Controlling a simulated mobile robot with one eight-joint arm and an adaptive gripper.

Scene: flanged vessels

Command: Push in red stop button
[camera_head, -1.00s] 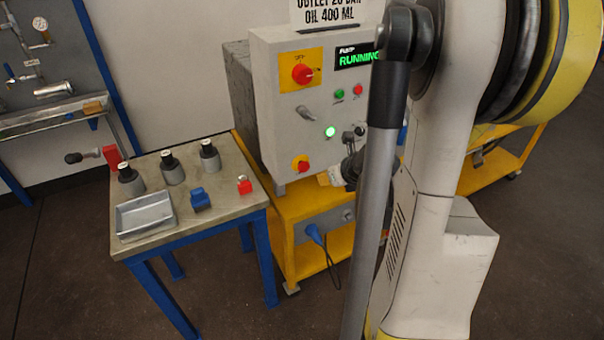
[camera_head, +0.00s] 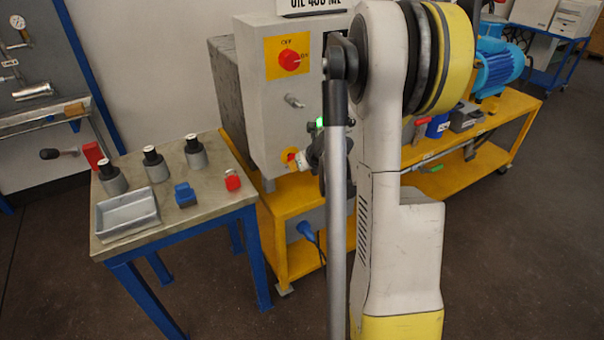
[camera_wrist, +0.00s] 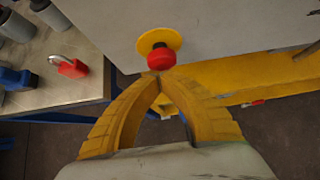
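A red mushroom button (camera_wrist: 160,60) on a round yellow plate is on the grey control cabinet (camera_head: 272,110). In the head view the button (camera_head: 291,157) is low on the cabinet front, partly covered by my gripper (camera_head: 301,165). In the wrist view my gripper (camera_wrist: 160,76) has its yellow fingers arched together, with the tips meeting just below the red cap. The tips overlap the cap's lower edge in the picture; I cannot tell whether they touch it. Nothing shows between the fingers. My arm hides the display and the small round buttons higher on the cabinet.
A red rotary switch (camera_head: 289,60) on a yellow plate and a grey handle (camera_head: 294,101) are above the button. The left table (camera_head: 170,222) carries a metal tray (camera_head: 127,226), a blue object (camera_head: 185,195) and a red padlock (camera_head: 232,180). A yellow bench (camera_head: 440,160) extends right.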

